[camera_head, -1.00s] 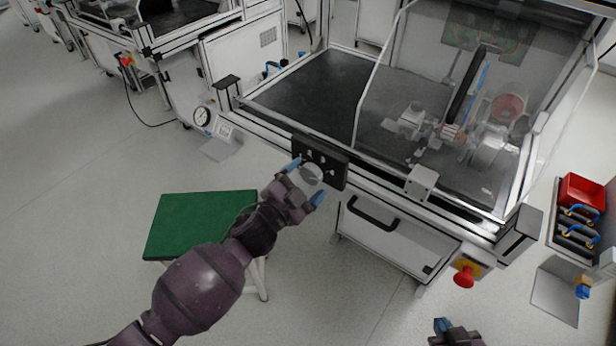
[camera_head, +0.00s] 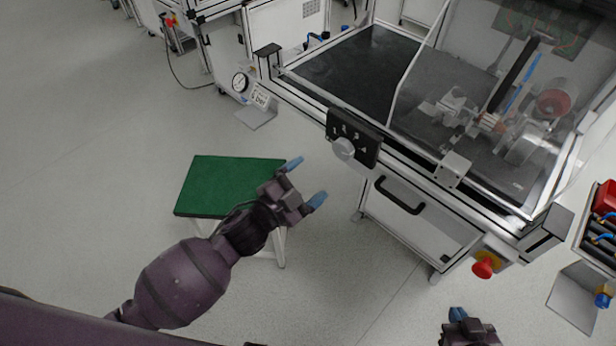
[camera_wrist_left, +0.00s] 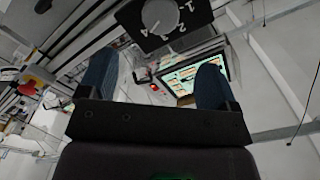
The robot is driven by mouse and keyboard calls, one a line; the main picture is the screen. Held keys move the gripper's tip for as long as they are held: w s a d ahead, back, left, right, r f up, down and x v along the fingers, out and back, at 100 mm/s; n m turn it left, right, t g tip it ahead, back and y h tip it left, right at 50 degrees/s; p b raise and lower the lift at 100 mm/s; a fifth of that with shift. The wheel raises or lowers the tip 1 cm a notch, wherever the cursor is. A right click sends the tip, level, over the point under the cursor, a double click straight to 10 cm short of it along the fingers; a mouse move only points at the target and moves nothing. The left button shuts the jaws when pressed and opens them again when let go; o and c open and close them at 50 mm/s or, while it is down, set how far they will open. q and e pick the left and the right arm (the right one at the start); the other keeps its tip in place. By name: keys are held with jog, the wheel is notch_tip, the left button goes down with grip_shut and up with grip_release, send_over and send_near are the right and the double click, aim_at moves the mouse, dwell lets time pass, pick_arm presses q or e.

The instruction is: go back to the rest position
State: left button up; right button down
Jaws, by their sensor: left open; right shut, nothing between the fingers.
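My left gripper (camera_head: 306,182) is open and empty in the head view, in the air in front of the test bench and to the right of the green table top. Its blue fingertips are apart and touch nothing. A black panel with a round grey knob (camera_head: 344,149) is on the bench front, above and to the right of the gripper. In the left wrist view the knob (camera_wrist_left: 160,16) is beyond the two blue fingers. My right gripper (camera_head: 458,314) shows only in part at the bottom edge of the head view.
The test bench (camera_head: 290,95) with a clear cover and a drawer handle (camera_head: 398,195) stands at the right. A green table top (camera_head: 225,185) is left of my left gripper. A red emergency button (camera_head: 484,267) is on the bench front.

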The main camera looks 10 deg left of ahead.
pick_arm(q)
jog(key=s+a+f+n+y, duration=0.3)
jog(key=a+n+y, duration=0.3)
jog(key=a+n, duration=0.4)
jog(key=s+a+f+n+g+y, duration=0.1)
jog(key=s+a+f, duration=0.3)
jog(key=s, duration=0.4)
jog(key=s+a+f+n+g+y, duration=0.2)
jog(key=s+a+f+n+y, duration=0.1)
jog(key=s+a+f, duration=0.2)
jog(key=s+a, duration=0.2)
jog(key=s, duration=0.2)
jog(key=shift+s+g+y+p, duration=0.15)
jog(key=shift+g+y+p, duration=0.15)
